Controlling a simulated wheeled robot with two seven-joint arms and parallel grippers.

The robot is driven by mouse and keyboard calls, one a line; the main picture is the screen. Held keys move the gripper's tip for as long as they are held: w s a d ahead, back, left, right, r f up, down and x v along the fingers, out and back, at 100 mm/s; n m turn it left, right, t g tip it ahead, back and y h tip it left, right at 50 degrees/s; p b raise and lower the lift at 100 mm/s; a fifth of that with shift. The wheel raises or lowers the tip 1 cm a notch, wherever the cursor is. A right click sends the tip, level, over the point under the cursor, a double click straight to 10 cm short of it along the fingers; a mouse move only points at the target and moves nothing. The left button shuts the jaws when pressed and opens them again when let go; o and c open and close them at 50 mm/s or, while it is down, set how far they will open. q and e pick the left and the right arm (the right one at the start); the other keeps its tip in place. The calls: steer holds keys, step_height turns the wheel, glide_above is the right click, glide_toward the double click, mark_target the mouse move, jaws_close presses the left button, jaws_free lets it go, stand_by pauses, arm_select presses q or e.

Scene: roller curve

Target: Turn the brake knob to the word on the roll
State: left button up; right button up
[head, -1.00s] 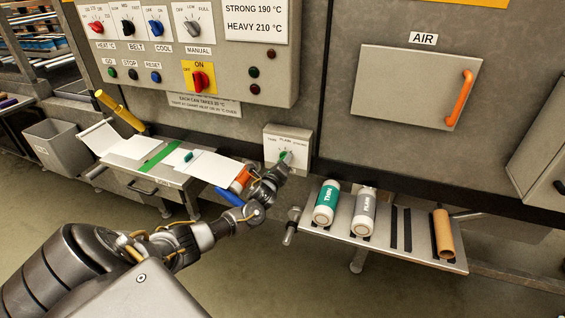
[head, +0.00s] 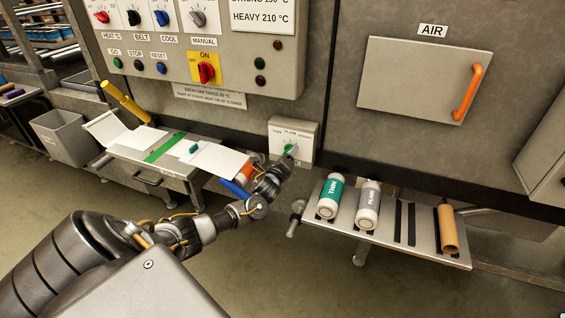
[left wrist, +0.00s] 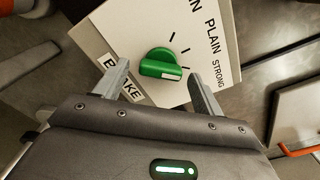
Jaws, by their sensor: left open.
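The green brake knob (left wrist: 161,64) sits on a pale plate (left wrist: 120,32) marked BRAKE, PLAIN and STRONG; a third word is cut off. The knob's white mark is at its right end in the left wrist view, on the STRONG side. My left gripper (left wrist: 158,72) is open, one finger on each side of the knob, with gaps showing. In the head view the left gripper (head: 285,163) is at the plate (head: 305,142), partly hiding the knob (head: 290,150). A green-banded roll (head: 330,198) reads THIN and a grey roll (head: 368,205) reads PLAIN. My right gripper is out of view.
The rolls lie on a metal shelf (head: 390,232) with a brown tube (head: 448,230). A table with white sheets (head: 215,160) stands left of the plate. A control panel (head: 270,105) is above, and an AIR door (head: 420,80) with an orange handle is at right.

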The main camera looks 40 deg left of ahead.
arm_select(q)
steer(key=v, duration=1)
